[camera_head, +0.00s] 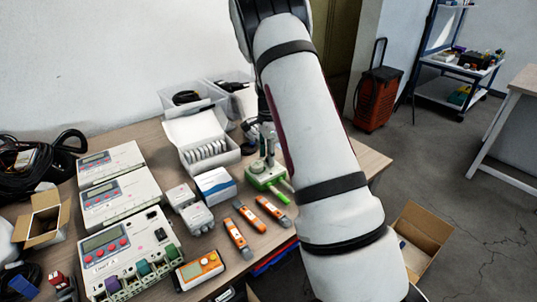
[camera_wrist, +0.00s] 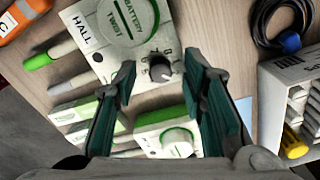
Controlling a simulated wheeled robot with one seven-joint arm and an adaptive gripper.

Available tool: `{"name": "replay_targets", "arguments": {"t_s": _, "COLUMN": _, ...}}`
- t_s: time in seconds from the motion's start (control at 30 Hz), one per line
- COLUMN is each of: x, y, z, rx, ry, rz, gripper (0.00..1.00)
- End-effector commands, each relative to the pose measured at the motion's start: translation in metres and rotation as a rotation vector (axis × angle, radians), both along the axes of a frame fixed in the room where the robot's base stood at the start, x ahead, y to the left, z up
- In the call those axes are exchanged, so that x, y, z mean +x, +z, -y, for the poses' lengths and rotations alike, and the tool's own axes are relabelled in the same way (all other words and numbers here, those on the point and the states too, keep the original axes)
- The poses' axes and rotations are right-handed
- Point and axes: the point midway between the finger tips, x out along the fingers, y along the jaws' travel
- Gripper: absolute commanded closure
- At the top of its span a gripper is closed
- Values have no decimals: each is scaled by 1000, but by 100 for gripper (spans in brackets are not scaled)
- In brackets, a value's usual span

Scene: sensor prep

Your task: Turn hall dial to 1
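The hall sensor is a white box (camera_wrist: 111,57) with a "HALL" label and a round green-edged "BATTERY TWIST" cap (camera_wrist: 127,17). In the wrist view my gripper (camera_wrist: 159,72) is open, with one fingertip on each side of the dial and visible gaps between. In the head view my gripper (camera_head: 263,143) points down over a green and white device (camera_head: 262,176) on the table, which partly hides behind my arm.
A second green and white device (camera_wrist: 165,132) lies close by, between the fingers in the wrist view. A coiled cable (camera_wrist: 280,25) is at the upper right of the wrist view.

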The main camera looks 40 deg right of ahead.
Motion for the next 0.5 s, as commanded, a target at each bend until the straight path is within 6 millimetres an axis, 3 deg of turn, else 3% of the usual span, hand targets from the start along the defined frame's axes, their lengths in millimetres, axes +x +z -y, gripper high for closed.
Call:
{"name": "replay_targets", "arguments": {"t_s": 0.03, "x": 0, "y": 0, "z": 0, "rx": 0, "ry": 0, "rz": 0, "gripper": 64}}
{"name": "replay_targets", "arguments": {"t_s": 0.2, "x": 0, "y": 0, "z": 0, "rx": 0, "ry": 0, "rz": 0, "gripper": 100}}
{"name": "replay_targets", "arguments": {"t_s": 0.5, "x": 0, "y": 0, "z": 0, "rx": 0, "ry": 14, "rz": 0, "gripper": 100}}
